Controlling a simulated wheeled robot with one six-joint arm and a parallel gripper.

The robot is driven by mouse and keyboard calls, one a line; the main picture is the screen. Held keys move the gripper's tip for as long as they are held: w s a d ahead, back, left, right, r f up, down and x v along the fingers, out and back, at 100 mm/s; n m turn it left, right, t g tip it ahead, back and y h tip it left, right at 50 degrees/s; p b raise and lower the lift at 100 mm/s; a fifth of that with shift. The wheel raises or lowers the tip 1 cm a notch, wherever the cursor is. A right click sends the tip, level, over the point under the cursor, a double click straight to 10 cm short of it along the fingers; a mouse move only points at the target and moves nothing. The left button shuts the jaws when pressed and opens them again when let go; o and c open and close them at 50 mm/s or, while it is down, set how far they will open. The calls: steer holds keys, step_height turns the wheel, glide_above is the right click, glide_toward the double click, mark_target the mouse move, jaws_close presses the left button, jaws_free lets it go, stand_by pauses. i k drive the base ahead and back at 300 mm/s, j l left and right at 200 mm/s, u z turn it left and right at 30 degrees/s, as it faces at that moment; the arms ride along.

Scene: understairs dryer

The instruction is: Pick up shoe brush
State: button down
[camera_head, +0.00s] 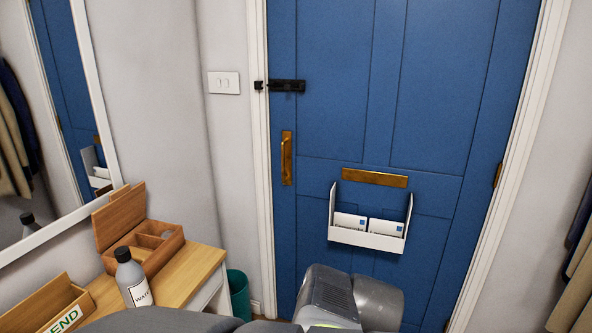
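I cannot make out a shoe brush in this view. A wooden box (150,262) with an open lid (119,214) and compartments stands on the wooden table (190,283) at lower left; its contents are hard to tell. Grey parts of my arm show along the bottom edge and at bottom centre. My gripper's fingers are not in view.
A grey bottle (130,275) with a white label stands in front of the box. A second wooden box (45,306) marked "MEND" is at far lower left. A green bin (239,293) stands beside the table. A blue door (420,120) with a white letter holder (366,239) is ahead.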

mark_target(139, 254)
steer(key=u, duration=3.7)
steer(key=z, duration=2.2)
steer(key=i+l, duration=0.4)
steer(key=l, duration=0.15)
steer(key=i+l, duration=0.45)
